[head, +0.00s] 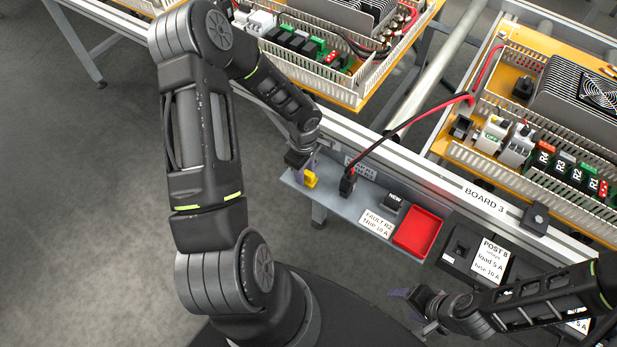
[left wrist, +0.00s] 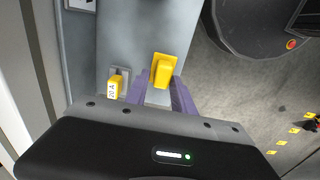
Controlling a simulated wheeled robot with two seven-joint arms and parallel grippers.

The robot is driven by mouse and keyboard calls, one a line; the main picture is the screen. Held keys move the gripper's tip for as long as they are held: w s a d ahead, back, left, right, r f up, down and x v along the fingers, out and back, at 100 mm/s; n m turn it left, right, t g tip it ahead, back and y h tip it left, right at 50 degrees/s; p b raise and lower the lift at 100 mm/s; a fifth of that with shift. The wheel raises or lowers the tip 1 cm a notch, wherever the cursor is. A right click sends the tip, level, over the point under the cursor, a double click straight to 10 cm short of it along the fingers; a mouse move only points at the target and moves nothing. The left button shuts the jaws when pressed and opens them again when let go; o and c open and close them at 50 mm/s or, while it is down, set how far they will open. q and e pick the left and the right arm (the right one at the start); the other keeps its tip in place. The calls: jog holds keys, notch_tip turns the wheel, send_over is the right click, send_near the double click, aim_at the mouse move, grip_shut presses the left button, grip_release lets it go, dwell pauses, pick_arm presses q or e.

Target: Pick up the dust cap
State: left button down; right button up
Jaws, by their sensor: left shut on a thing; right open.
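The dust cap looks to be the plain yellow piece (left wrist: 163,70) between my left gripper's purple fingers in the left wrist view. In the head view, yellow (head: 311,181) shows right beside those fingers, over the left end of the grey shelf (head: 335,203). My left gripper (head: 301,172) is shut on this piece. I cannot tell whether the piece is clear of the shelf. My right gripper (head: 412,297) is open and empty at the lower right, in front of the shelf.
A yellow fuse marked 20 A (left wrist: 114,85) is just left of the held piece. The shelf also holds a black plug (head: 347,186) with a red-black cable, a fault card (head: 377,222) and a red tray (head: 418,234). A rail and wired boards lie behind.

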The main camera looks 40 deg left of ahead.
pick_arm(q)
notch_tip(320, 180, up, 10)
jog(key=shift+r+b, duration=0.1)
jog(key=shift+b, duration=0.2)
pick_arm(e)
jog(key=shift+f, duration=0.3)
pick_arm(q)
jog(key=shift+w, duration=0.1)
dwell(0.4)
jog(key=w+d+r+m, duration=1)
jog(key=d+r+m, duration=0.3)
jog(key=m, duration=0.5)
jog(key=shift+d, duration=0.35)
pick_arm(e)
jog(key=shift+c, duration=0.5)
